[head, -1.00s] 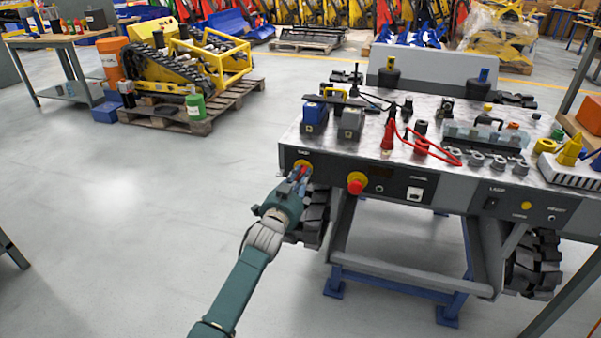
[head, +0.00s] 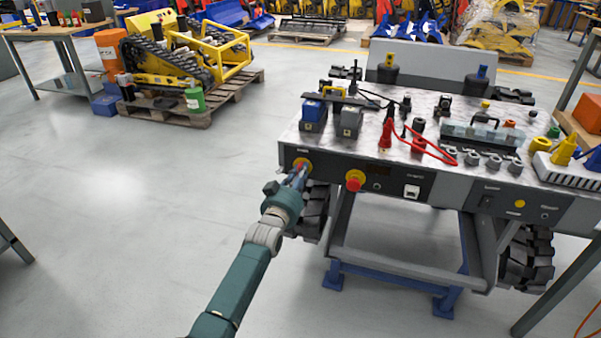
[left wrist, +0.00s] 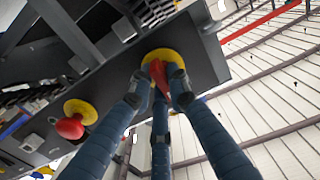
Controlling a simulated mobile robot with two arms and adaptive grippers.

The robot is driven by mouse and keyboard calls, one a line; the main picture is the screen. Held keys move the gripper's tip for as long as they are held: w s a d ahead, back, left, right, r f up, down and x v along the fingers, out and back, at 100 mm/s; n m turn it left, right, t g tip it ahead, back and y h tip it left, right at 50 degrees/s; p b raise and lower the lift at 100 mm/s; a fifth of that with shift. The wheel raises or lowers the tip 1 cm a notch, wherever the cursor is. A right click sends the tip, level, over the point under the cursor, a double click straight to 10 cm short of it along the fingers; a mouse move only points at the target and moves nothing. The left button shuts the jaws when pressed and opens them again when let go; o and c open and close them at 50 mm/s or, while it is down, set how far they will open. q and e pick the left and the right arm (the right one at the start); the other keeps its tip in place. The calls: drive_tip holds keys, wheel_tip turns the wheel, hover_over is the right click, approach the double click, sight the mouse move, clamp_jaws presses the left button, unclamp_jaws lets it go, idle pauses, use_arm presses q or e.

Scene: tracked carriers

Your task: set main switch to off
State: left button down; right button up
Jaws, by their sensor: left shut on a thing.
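The main switch (head: 301,163) has a yellow round plate and sits at the left end of the dark front panel of the tracked carrier. In the left wrist view its yellow plate (left wrist: 165,54) shows with a red handle (left wrist: 158,72) standing out from it. My left gripper (head: 298,177) is at the switch, and in the left wrist view its blue fingers (left wrist: 160,80) are shut around the red handle. The handle looks slanted in that view. The fingers hide part of it, so its exact setting is hard to tell. My right gripper is in neither view.
A red emergency button (head: 354,182) on a yellow base sits right of the switch on the same panel. A white socket (head: 411,192) is further right. A black track (head: 314,209) lies just below the switch.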

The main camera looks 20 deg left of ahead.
use_arm(q)
drive_tip(key=shift+f, duration=0.2)
drive_tip(key=c, duration=1.8)
unclamp_jaws()
drive_tip(key=shift+c, duration=0.2)
drive_tip(key=shift+o, duration=0.9)
drive_tip(key=shift+r, duration=0.1)
drive_tip(key=s, duration=1.2)
drive_tip(key=shift+a, duration=0.2)
